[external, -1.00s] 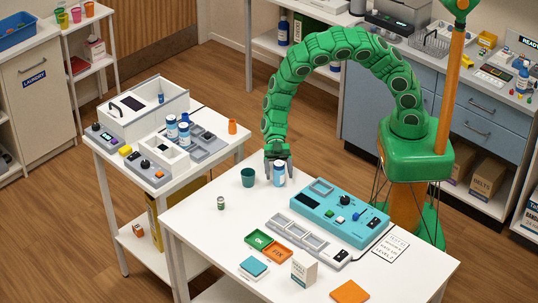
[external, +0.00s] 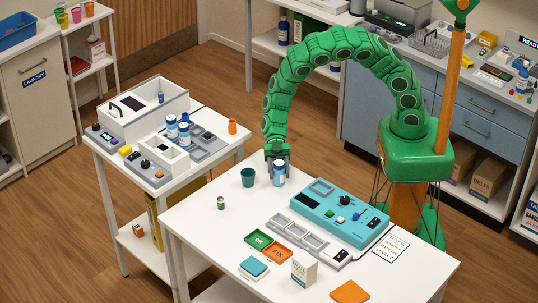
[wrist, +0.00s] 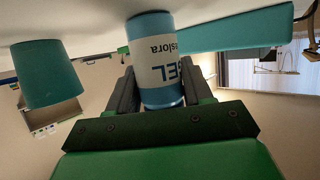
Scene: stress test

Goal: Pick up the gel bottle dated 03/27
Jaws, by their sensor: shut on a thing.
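My gripper (external: 277,170) is shut on a blue-and-white gel bottle (external: 280,177) at the far side of the white front table (external: 200,235). The bottle stands upright and seems to rest on the tabletop. In the wrist view the bottle (wrist: 152,50) sits between the dark fingers, and its label shows part of "GEL" upside down. No date is readable. Two similar blue-and-white bottles (external: 172,128) (external: 184,138) stand on the left table; their labels are too small to read.
A teal cup (external: 248,178) stands close left of the held bottle. A small green-and-white can (external: 221,203) is farther left. A teal device (external: 335,212), a grey tray strip (external: 300,236) and green and orange trays (external: 259,240) lie nearer the front.

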